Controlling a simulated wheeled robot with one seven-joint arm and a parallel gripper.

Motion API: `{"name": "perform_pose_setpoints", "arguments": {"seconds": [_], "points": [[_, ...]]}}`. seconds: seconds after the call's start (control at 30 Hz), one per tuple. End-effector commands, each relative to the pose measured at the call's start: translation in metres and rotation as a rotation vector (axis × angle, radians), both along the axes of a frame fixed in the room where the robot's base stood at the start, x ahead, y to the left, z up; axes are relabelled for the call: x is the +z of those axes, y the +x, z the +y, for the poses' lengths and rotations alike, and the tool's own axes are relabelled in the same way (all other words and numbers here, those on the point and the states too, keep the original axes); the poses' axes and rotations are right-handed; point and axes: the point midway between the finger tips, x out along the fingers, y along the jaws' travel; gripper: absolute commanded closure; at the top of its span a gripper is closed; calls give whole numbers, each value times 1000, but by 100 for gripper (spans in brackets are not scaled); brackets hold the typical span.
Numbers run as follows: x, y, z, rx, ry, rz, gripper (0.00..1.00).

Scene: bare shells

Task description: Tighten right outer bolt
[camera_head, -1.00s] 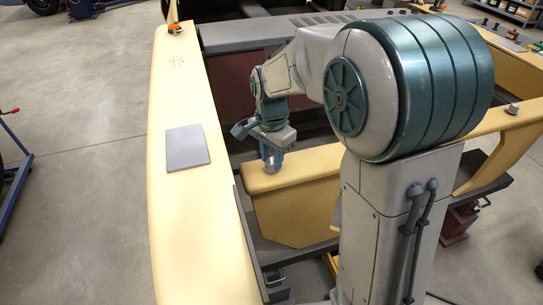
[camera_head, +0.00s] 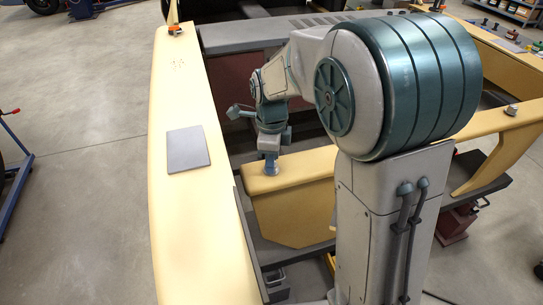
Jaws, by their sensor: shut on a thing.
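My gripper (camera_head: 270,163) points straight down onto the left end of the yellow cross panel (camera_head: 312,165). It is shut on a small grey bolt, which the fingers mostly hide. The bolt looks upright at the panel's top face, but I cannot tell how deep it sits. Another grey bolt (camera_head: 511,110) stands on the yellow panel at the right, apart from my gripper.
Dark frame bars lie below the panels. Open floor (camera_head: 90,120) is at the left.

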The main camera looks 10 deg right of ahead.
Motion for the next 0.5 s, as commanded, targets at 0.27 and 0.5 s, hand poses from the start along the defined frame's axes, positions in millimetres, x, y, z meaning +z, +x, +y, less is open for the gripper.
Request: {"name": "perform_pose_setpoints", "arguments": {"seconds": [0.27,0.5], "points": [[4,3,1,-214,4,-10,93],[4,3,1,-333,4,-10,93]]}}
